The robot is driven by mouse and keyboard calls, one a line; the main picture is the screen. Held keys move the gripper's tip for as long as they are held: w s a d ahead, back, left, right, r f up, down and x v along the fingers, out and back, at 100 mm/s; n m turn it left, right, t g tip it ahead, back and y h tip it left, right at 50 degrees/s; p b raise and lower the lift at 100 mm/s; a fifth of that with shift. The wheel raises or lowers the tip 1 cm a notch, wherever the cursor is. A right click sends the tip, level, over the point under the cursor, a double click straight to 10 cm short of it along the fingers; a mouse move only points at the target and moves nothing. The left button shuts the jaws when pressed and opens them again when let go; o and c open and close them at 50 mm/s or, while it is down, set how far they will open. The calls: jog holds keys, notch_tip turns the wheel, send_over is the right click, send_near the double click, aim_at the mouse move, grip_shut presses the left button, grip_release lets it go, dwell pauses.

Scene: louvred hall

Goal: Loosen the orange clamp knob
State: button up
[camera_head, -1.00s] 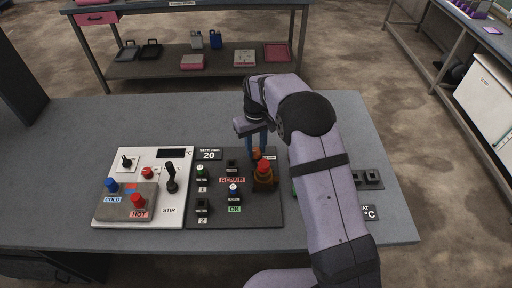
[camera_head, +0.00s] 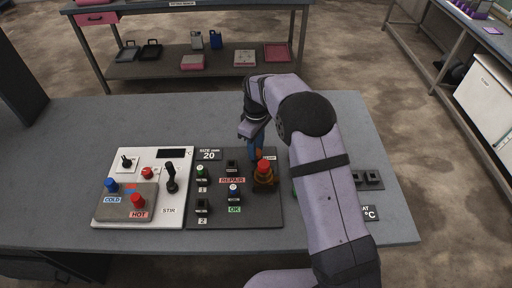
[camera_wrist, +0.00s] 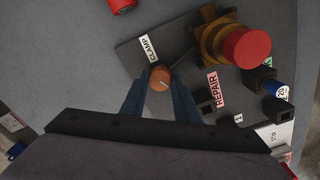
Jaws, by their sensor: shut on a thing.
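The orange clamp knob (camera_wrist: 159,78) shows in the wrist view, a small round knob with a pale line on its top, beside a white CLAMP label (camera_wrist: 149,48). My gripper (camera_wrist: 160,90) is shut on it, one blue finger on each side. In the head view the knob (camera_head: 257,155) shows only in part on the dark panel (camera_head: 218,218), and my gripper (camera_head: 256,150) reaches down onto it from behind.
A large red button on a brown-yellow base (camera_head: 263,170) stands close in front of the knob. Several small buttons and a REPAIR label (camera_head: 232,180) lie to the left. A white panel with a black joystick (camera_head: 171,175) is further left. The table behind is clear.

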jog(key=shift+w+r, duration=0.1)
jog(key=o, duration=1.1)
jog(key=shift+r+b, duration=1.2)
jog(key=shift+r, duration=2.45)
